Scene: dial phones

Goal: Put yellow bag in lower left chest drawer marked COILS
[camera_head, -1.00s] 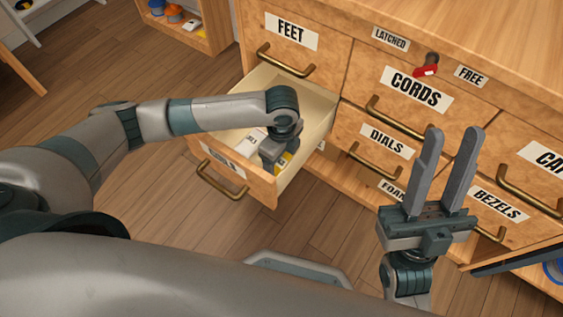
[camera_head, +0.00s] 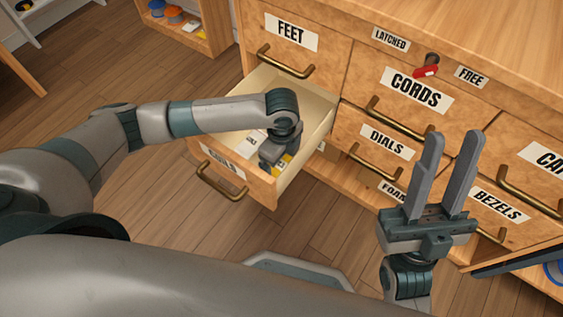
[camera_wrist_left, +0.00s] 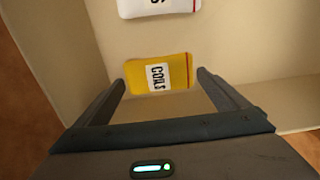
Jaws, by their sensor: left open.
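The lower left drawer (camera_head: 225,178), labelled COILS, is pulled open below the FEET drawer (camera_head: 290,42). My left gripper (camera_wrist_left: 158,82) reaches down into it and is open. In the left wrist view the yellow bag (camera_wrist_left: 160,74), with a COILS label, lies in the drawer just beyond and between the fingertips. In the head view a bit of the yellow bag (camera_head: 284,164) shows beside my left gripper (camera_head: 274,160), which hides the rest. My right gripper (camera_head: 448,165) is open and empty, fingers up, in front of the chest.
A white bag (camera_wrist_left: 155,5) lies in the drawer near the yellow one. The chest has other closed drawers, including CORDS (camera_head: 415,90), DIALS (camera_head: 388,142) and BEZELS (camera_head: 497,203). A red latch (camera_head: 427,71) sits between LATCHED and FREE labels. Floor left of the drawer is clear.

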